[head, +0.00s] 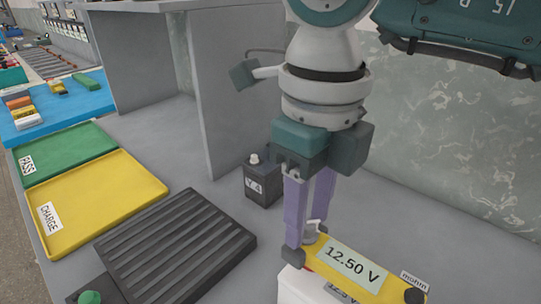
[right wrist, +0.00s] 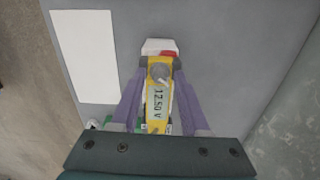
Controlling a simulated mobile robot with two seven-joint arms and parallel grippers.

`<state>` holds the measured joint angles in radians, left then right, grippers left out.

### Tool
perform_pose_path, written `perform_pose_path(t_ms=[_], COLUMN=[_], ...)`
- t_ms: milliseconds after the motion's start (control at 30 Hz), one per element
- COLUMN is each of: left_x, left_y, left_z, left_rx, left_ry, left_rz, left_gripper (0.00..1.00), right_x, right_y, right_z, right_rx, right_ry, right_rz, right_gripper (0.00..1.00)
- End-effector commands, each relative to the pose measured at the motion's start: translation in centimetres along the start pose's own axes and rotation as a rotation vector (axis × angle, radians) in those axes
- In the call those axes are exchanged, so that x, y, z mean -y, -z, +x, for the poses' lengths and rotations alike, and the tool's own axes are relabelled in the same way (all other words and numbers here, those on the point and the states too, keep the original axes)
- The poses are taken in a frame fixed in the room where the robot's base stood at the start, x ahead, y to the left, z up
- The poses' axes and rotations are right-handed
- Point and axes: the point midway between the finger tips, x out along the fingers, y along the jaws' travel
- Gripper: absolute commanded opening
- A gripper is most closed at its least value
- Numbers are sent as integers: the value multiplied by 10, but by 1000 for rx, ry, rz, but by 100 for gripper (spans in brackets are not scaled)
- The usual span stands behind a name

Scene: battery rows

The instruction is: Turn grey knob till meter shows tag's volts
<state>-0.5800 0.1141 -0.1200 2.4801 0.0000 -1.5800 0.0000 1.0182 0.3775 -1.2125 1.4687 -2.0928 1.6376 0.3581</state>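The yellow meter (head: 330,268) lies on a white block (head: 293,287) at the bottom of the head view. Its display (head: 352,265) reads 12.50 V. Below it a partly covered tag (head: 340,293) reads about 12.5 V. The grey knob (head: 310,238), with a pale crank-like pointer, is at the meter's far end; it also shows in the right wrist view (right wrist: 159,73). My right gripper (head: 308,245) points down with its purple fingers on either side of the knob. The fingertips look wider apart than the knob; contact is hard to see. My left gripper is out of view.
A dark battery (head: 262,185) marked Y4 stands behind the gripper. A black ribbed tray (head: 180,250), a yellow CHARGE tray (head: 95,203) and a green PASS tray (head: 65,150) lie to the left. A grey partition (head: 235,90) stands behind. Bare bench is on the right.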

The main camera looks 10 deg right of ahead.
Motion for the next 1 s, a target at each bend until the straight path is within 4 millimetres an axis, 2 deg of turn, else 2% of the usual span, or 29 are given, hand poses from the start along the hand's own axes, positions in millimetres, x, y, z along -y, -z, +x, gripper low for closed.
perform_pose_path(t_ms=[67,367,467,800,1000], left_x=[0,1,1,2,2], left_y=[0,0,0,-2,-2], left_z=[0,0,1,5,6], left_rx=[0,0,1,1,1], left_ry=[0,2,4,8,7], left_rz=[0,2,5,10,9], left_gripper=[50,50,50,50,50], right_x=[0,0,0,0,0], right_y=[0,0,-1,-1,0], right_z=[0,-3,-16,-81,-98], right_rx=[0,1,5,3,1], right_ry=[0,0,2,2,1], right_rz=[0,-1,-1,-1,-1], right_gripper=[55,55,55,55,55])
